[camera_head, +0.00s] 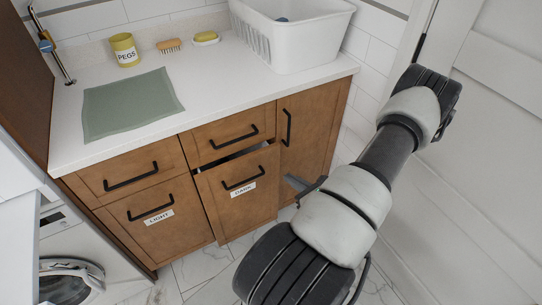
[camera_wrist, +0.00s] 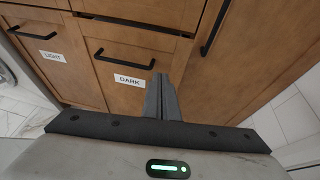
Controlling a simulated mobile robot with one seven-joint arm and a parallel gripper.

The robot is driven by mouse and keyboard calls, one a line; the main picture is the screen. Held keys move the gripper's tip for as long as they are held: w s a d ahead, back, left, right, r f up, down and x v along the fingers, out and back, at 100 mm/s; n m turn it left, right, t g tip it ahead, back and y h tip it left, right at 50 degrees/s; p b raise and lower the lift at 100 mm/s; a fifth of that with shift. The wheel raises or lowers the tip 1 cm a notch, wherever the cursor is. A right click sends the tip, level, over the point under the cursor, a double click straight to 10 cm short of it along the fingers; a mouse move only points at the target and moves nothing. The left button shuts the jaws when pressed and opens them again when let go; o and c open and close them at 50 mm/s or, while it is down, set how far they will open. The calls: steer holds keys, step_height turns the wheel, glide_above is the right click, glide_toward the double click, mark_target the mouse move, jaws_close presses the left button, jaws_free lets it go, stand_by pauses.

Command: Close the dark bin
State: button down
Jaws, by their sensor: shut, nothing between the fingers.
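The dark bin (camera_head: 238,199) is a brown wooden front with a black bar handle and a white "DARK" label, low in the cabinet. It stands slightly out from the cabinet, with a dark gap along its top edge. In the wrist view the dark bin (camera_wrist: 133,95) is just ahead, left of the fingers. My gripper (camera_head: 298,183) is at the right of the bin front; its fingers are together and empty. The fingers also show in the wrist view (camera_wrist: 161,90), near the lower right of the bin front. Whether they touch it, I cannot tell.
The light bin (camera_head: 152,215) is left of the dark bin, its front flush. Drawers sit above, and a tall cupboard door (camera_head: 310,130) is at right. The counter holds a pegs tin (camera_head: 124,50), brush, soap, green cloth (camera_head: 130,103) and white basket (camera_head: 293,35). A washing machine (camera_head: 70,280) stands lower left.

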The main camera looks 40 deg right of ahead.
steer(key=s+d+r+m+h, duration=0.1)
steer(key=s+d+h, duration=0.1)
steer(key=b, duration=0.2)
glide_toward(275, 148)
steer(key=shift+t, duration=0.3)
steer(key=w+f, duration=0.2)
steer(key=w+d+f, duration=0.1)
steer(key=w+f, duration=0.1)
steer(key=shift+w, duration=0.1)
steer(key=shift+w+d, duration=0.25)
steer(key=shift+w, duration=0.4)
steer(key=shift+w, duration=0.1)
steer(key=w, duration=0.1)
steer(key=w+b, duration=0.1)
steer(key=w, duration=0.1)
steer(key=shift+w+d, duration=0.3)
steer(key=shift+d, duration=0.1)
steer(key=shift+w+d+r, duration=0.1)
steer(key=shift+w+r, duration=0.1)
steer(key=shift+w, duration=0.15)
